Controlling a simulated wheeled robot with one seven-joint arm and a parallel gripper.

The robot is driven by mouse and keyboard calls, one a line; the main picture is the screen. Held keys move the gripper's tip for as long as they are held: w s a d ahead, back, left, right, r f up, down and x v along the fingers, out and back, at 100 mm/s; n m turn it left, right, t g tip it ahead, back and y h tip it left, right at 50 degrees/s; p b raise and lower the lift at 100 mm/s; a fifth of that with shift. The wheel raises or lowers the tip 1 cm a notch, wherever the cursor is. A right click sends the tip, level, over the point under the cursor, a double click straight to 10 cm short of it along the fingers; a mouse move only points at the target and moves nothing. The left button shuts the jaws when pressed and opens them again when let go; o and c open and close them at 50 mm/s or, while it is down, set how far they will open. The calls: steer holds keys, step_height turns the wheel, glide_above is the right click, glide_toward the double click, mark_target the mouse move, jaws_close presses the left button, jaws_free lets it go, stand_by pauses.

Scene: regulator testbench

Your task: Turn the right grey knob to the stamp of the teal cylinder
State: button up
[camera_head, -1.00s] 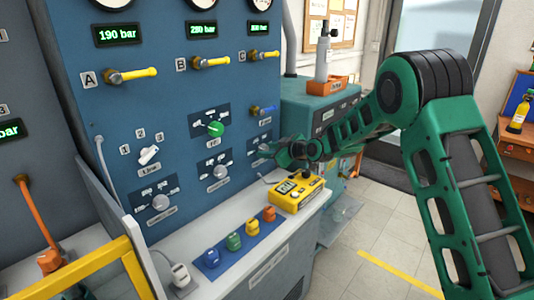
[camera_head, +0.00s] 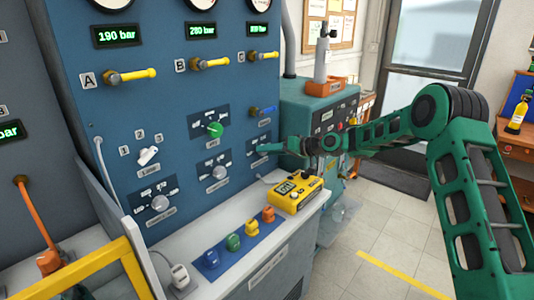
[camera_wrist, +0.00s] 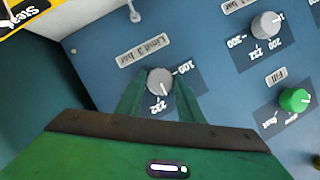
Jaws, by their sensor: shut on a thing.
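The right grey knob (camera_wrist: 159,81), above a "Limit 3 bar" label, sits on the blue panel in the wrist view. The marks 100 and 232 show beside it. Its pale pointer line faces roughly the lower edge of the picture, near 232; the exact reading is unclear. My gripper (camera_wrist: 160,92) has its green fingers on either side of this knob and is shut on it. In the head view my gripper (camera_head: 262,149) hides the knob at the panel's right side. I cannot make out a teal cylinder; a pale cylinder (camera_head: 322,60) stands in an orange holder.
A middle grey knob (camera_head: 219,172), a left grey knob (camera_head: 160,203) and a green knob (camera_head: 215,129) are on the panel. A blue-handled valve (camera_head: 264,111) is just above my gripper. A yellow meter (camera_head: 296,194) sits on the ledge below.

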steer(key=m, duration=0.1)
steer(key=m+y, duration=0.1)
steer(key=w+d+m+y, duration=0.1)
steer(key=m, duration=0.1)
steer(key=shift+f+g, duration=0.15)
steer(key=shift+g, duration=0.15)
steer(key=shift+f, duration=0.1)
stand_by(0.4)
steer(key=o, duration=1.1)
steer(key=shift+s+a, duration=0.15)
steer(key=shift+s, duration=0.05)
steer(key=v, duration=1)
steer(key=shift+d, duration=0.45)
